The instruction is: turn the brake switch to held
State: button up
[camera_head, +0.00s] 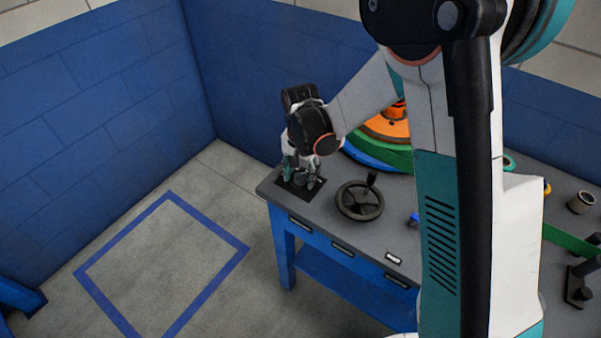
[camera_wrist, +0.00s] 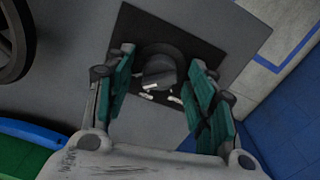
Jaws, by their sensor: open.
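The brake switch (camera_wrist: 161,66) is a dark round knob on a black plate (camera_wrist: 152,22), seen in the wrist view. Small white marks show at the knob's near side; I cannot read them. My gripper (camera_wrist: 163,76) is open, with one teal-padded finger on each side of the knob. Whether the fingers touch it I cannot tell. In the head view my gripper (camera_head: 301,178) points down over the black plate (camera_head: 287,186) at the left corner of the grey bench (camera_head: 325,215). There the knob is mostly hidden by the fingers.
A black handwheel (camera_head: 360,203) with an upright handle stands just right of the plate. Coloured discs (camera_head: 390,150) stack behind it. A small blue part (camera_head: 414,219) and a grey cup (camera_head: 580,202) are farther right. The floor left of the bench is clear.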

aim_at(302, 173)
jog(key=shift+r, duration=0.1)
notch_tip(302, 173, up, 12)
dwell(0.5)
jog(key=s+d+r+n+t, duration=0.2)
jog(key=s+d+r+t, duration=0.1)
jog(key=s+d+r, duration=0.6)
jog(key=s+d+n+t, duration=0.1)
jog(key=s+d+t, duration=0.1)
jog(key=s, duration=0.4)
jog(key=s+d+r+n+t, duration=0.1)
jog(key=s+d+n+t, duration=0.1)
jog(key=s+d, duration=0.3)
jog(key=shift+s+d+r, duration=0.2)
jog(key=shift+s+d, duration=0.05)
jog(key=shift+s, duration=0.1)
